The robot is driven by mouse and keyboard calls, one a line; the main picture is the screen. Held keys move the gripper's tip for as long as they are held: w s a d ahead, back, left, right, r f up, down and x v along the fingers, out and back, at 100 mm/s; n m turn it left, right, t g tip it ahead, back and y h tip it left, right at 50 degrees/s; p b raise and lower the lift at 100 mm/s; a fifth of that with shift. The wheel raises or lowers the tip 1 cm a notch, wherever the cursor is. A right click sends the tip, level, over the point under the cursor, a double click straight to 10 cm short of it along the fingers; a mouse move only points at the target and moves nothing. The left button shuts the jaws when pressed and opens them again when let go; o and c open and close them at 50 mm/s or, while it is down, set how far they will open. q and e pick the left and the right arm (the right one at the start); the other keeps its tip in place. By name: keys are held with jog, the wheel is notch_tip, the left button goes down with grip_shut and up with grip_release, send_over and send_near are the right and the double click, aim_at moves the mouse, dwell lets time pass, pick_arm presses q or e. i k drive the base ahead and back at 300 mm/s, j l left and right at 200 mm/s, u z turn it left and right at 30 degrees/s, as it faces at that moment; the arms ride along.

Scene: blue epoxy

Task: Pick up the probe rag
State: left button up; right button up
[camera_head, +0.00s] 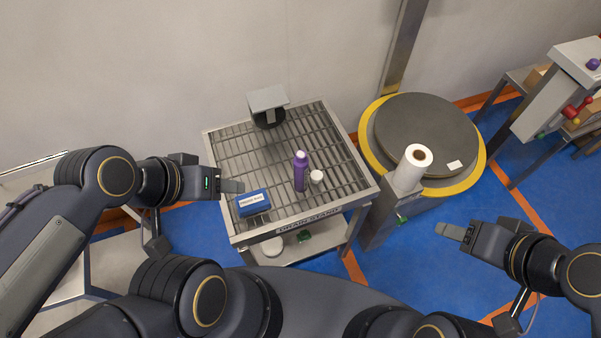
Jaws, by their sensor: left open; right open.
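A blue box-like item with a white label (254,203) lies at the front left of the slatted metal stand (330,209). The label's print is too small to read surely, and no plain cloth shows, so I cannot tell whether this is the probe rag. My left gripper (233,186) is open and empty, over the stand's left edge, just behind and left of the blue item. It appears apart from it. My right gripper (452,232) is open and empty, out over the blue floor to the right, far from the stand.
A purple bottle (300,172) and a small white cup or cap (317,177) stand right of the blue item. A grey scale-like device (268,100) is at the back. A white roll (410,170) and a round yellow-rimmed platform (477,165) stand to the right.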

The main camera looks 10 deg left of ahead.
aim_at(253, 202)
jog(key=i+l, duration=0.15)
jog(key=l, duration=0.2)
jog(key=i+l+u, duration=0.15)
jog(key=l, duration=0.15)
jog(key=i+l, duration=0.15)
jog(key=l, duration=0.2)
jog(key=i+l+u, duration=0.1)
jog(key=l, duration=0.25)
jog(key=i+l+u, duration=0.1)
jog(key=l, duration=0.25)
jog(key=u, duration=0.95)
